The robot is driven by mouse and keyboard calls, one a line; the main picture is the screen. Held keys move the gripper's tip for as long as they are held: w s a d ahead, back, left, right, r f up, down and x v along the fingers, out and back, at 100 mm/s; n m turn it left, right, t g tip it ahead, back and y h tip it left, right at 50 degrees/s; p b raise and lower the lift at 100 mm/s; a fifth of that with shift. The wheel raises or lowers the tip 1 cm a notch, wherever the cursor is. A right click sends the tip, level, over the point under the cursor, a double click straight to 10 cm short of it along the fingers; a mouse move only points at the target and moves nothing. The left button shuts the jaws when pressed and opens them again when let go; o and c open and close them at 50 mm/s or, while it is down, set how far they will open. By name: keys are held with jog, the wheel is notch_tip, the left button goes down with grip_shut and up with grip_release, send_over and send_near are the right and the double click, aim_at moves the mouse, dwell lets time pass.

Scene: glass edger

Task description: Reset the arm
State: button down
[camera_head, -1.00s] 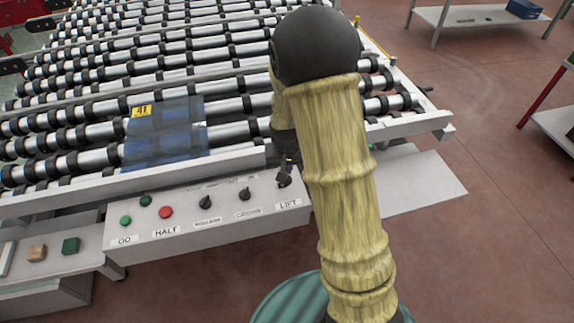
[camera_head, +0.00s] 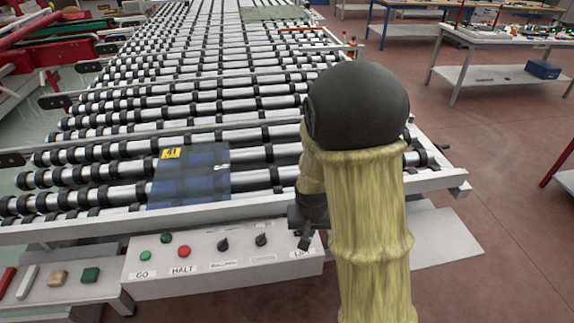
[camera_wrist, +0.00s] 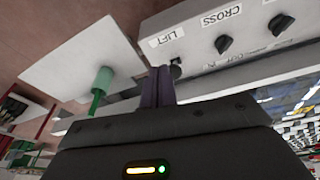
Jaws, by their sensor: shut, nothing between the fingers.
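My arm, in a yellow cover with a dark round joint, fills the right middle of the head view. My gripper (camera_head: 305,240) is partly hidden behind it, at the right end of the control panel (camera_head: 150,285). In the wrist view my gripper (camera_wrist: 158,75) shows two dark fingers pressed together with nothing between them. Their tips are near the LIFT knob (camera_wrist: 176,66); I cannot tell whether they touch it. The CROSS knob (camera_wrist: 223,44) is farther right. The panel also carries a green GO button (camera_head: 145,255) and a red HALT button (camera_head: 184,251).
The roller conveyor (camera_head: 210,50) stretches behind the panel, with a blue glass pane (camera_head: 188,178) marked by a yellow tag near its front. A ledge (camera_head: 75,300) at left holds small blocks. Workbenches (camera_head: 480,75) stand at back right.

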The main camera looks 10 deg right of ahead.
jog(key=s+r+n, duration=0.2)
jog(key=s+r, duration=0.6)
jog(key=s, duration=0.2)
jog(key=shift+s+a+y, duration=0.2)
jog(key=shift+y, duration=0.2)
dwell(1.8)
